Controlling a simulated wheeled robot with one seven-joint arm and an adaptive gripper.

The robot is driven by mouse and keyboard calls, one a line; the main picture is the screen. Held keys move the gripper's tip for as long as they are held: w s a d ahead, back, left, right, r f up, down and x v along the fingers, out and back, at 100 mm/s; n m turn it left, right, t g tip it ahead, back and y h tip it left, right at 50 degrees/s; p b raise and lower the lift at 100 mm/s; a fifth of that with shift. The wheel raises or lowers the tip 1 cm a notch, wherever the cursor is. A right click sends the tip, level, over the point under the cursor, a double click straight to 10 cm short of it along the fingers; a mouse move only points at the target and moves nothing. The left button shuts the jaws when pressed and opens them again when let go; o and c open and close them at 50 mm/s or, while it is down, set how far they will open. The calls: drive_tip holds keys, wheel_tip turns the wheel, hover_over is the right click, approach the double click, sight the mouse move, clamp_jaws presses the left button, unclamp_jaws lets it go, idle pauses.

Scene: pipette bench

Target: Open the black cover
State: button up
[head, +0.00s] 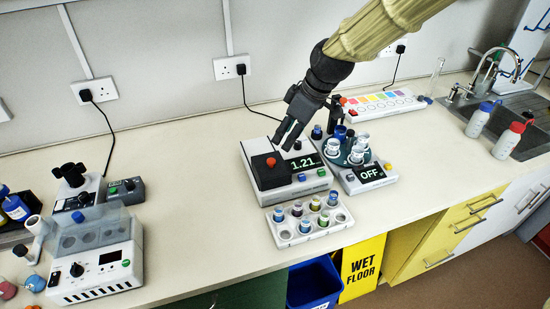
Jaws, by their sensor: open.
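The black cover (268,177) is a dark square lid with a red knob (271,162), in the middle of the head view. It lies on the left part of a white instrument (297,191) whose display reads "1.21." The cover looks closed. My gripper (284,138) is open and points down from the upper right. Its fingertips are just behind and above the cover and look apart from the knob. The exact gap in height is hard to tell.
A white rack (309,240) with several coloured vials stands in front of the instrument. To its right is a device (371,182) reading "OFF" with tubes in its round holder. A clear-lidded box (100,279) stands at left. The bench between them (190,200) is clear.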

sight(272, 160)
drive_tip(key=shift+p+x, duration=1.45)
drive_tip(key=shift+x, duration=3.75)
drive_tip(key=shift+a, duration=0.1)
drive_tip(key=shift+c, duration=0.2)
clamp_jaws()
